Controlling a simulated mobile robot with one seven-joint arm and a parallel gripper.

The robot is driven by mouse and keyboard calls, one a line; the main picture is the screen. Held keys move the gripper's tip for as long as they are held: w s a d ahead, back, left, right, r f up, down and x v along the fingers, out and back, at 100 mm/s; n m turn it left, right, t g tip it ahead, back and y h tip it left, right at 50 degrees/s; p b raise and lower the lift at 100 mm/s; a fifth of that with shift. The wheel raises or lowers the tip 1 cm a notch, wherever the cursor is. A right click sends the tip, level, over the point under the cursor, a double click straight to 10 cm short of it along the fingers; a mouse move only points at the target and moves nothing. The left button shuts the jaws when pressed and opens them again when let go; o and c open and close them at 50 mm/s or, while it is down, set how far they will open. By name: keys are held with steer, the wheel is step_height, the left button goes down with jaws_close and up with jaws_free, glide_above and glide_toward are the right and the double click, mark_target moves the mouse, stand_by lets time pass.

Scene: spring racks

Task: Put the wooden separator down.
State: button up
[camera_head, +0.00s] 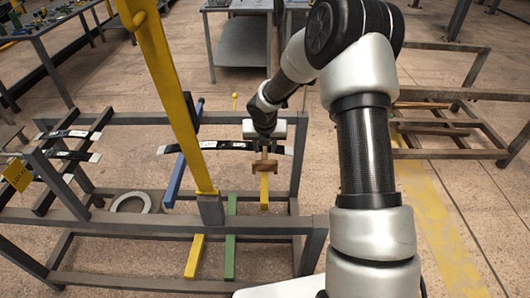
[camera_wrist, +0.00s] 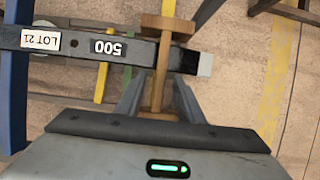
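The wooden separator (camera_wrist: 161,75) is a brown spool with a flange at each end and a thin stem. In the wrist view the two fingers of my gripper (camera_wrist: 161,90) lie on either side of its stem and appear shut on it. In the head view the separator (camera_head: 264,168) shows just below my gripper (camera_head: 264,150), over the right part of the rack. A black leaf spring (camera_wrist: 75,43) marked LOT 21 and 500 passes behind the stem in the wrist view. Whether the separator touches it I cannot tell.
A grey metal rack (camera_head: 130,222) carries a yellow upright post (camera_head: 172,85), blue, green and yellow bars, and black springs (camera_head: 66,155) at left. A grey ring (camera_head: 130,202) lies by it. Another rack (camera_head: 450,154) stands at right. Floor between them is mostly free.

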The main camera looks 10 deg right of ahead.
steer(key=shift+x, duration=0.8)
steer(key=shift+r, duration=0.1)
steer(key=shift+c, duration=0.2)
jaws_close()
steer(key=shift+r, duration=0.1)
